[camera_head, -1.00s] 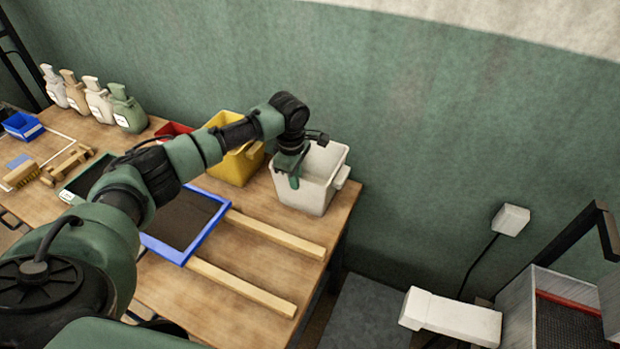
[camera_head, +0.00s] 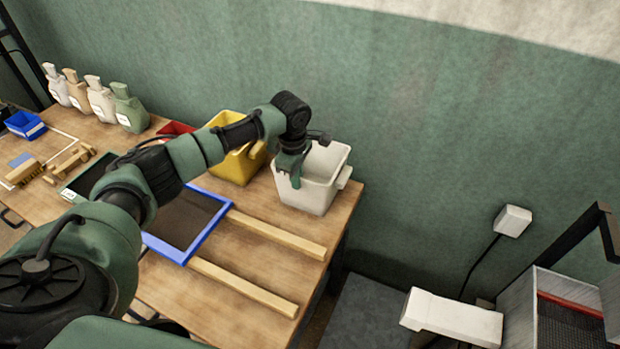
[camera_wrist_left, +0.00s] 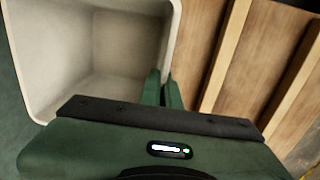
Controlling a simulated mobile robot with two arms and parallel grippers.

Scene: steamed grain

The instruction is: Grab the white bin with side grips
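The white bin (camera_head: 325,168) stands upright at the right end of the wooden table, open at the top, with a side grip jutting out on its right. My left gripper (camera_head: 294,176) reaches down at the bin's left side and covers the grip there. In the left wrist view, the white bin (camera_wrist_left: 120,45) fills the upper left and looks empty. The left fingers (camera_wrist_left: 162,90) are close together, one on each side of the bin's rim, pinching it. My right gripper is in neither view.
A yellow bin (camera_head: 228,165) stands just left of the white one, with a red bin (camera_head: 175,129) beyond it. A blue-framed tray (camera_head: 219,220) and two wooden strips (camera_head: 275,233) lie in front. Several bottles (camera_head: 128,108) stand at the back left. The green wall is close behind.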

